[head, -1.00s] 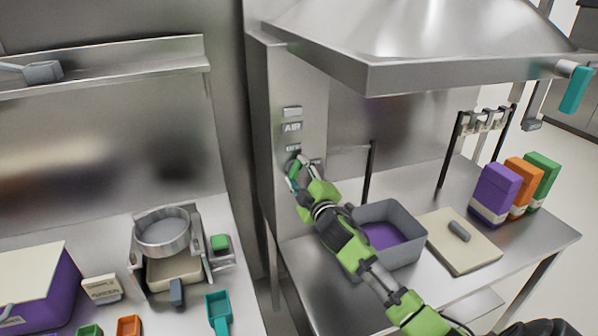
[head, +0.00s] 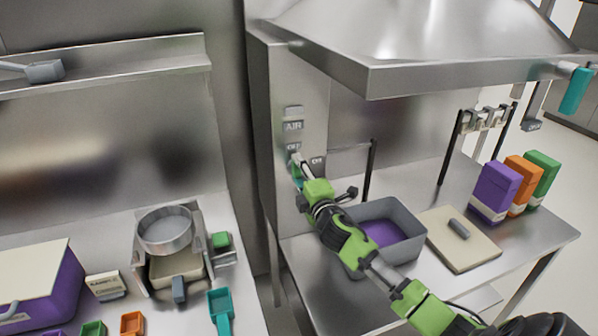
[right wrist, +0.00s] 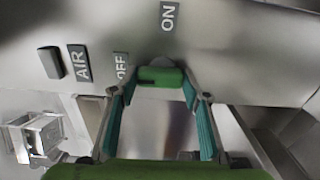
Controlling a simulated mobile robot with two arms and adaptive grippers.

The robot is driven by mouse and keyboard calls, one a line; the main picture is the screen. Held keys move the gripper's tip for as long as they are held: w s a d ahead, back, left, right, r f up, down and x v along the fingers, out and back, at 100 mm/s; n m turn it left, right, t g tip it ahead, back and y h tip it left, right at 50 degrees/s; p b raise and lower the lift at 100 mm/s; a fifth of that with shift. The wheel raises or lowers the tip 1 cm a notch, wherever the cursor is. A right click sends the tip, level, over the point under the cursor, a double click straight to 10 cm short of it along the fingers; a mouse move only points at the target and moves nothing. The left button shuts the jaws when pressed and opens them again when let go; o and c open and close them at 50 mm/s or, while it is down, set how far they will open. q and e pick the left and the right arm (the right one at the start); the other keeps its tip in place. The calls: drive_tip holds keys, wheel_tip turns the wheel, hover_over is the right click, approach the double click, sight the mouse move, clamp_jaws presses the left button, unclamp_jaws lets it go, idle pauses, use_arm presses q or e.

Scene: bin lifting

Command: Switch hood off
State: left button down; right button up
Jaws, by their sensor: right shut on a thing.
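The hood's switch panel (head: 312,112) is on the metal side wall under the hood. It carries AIR, ON and OFF labels. The handle's exact setting cannot be told. My left gripper is out of view.
The metal hood (head: 440,78) overhangs the panel. Below my right arm stands a grey bin (head: 408,220) with purple inside. A cutting board (head: 470,252) and purple, orange and green boxes (head: 497,188) are to the right. A cluttered counter is at left.

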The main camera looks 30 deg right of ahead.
idle(0.3)
drive_tip(key=o, duration=1.1)
drive_tip(key=shift+s+f, duration=0.1)
drive_tip(key=shift+s, duration=0.15)
drive_tip(key=v, duration=1.1)
drive_tip(key=shift+s, duration=0.25)
